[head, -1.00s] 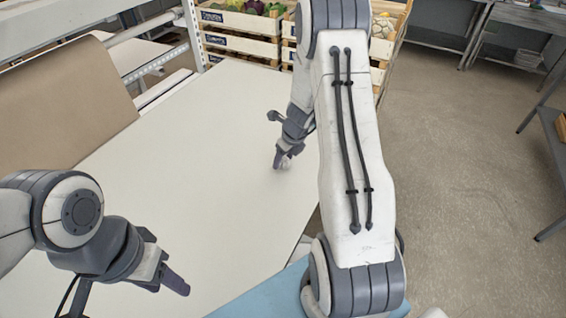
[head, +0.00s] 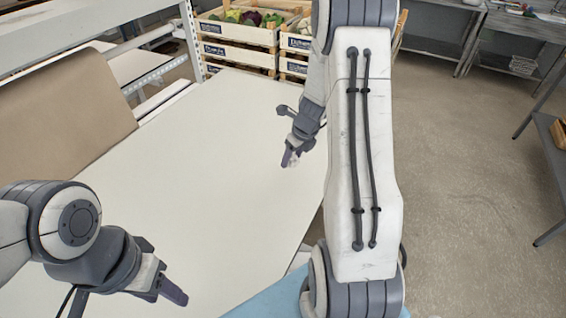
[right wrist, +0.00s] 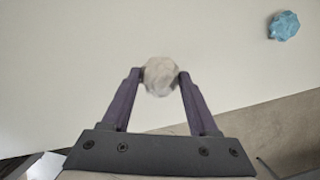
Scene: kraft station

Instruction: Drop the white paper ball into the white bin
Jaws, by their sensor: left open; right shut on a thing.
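The white paper ball (right wrist: 160,76) is pinched between the fingertips of my right gripper (right wrist: 159,80) in the right wrist view. In the head view my right gripper (head: 289,158) is above the far right part of the table, with a bit of the ball (head: 294,162) showing at its fingertips. My left gripper (head: 173,291) is over the near left part of the table and holds nothing that I can see. I cannot make out the white bin in either view now.
A pale table (head: 190,165) fills the middle, mostly bare. A blue crumpled ball (right wrist: 284,26) lies at the upper right in the right wrist view. Vegetable crates (head: 238,47) are behind the table. Open floor lies right.

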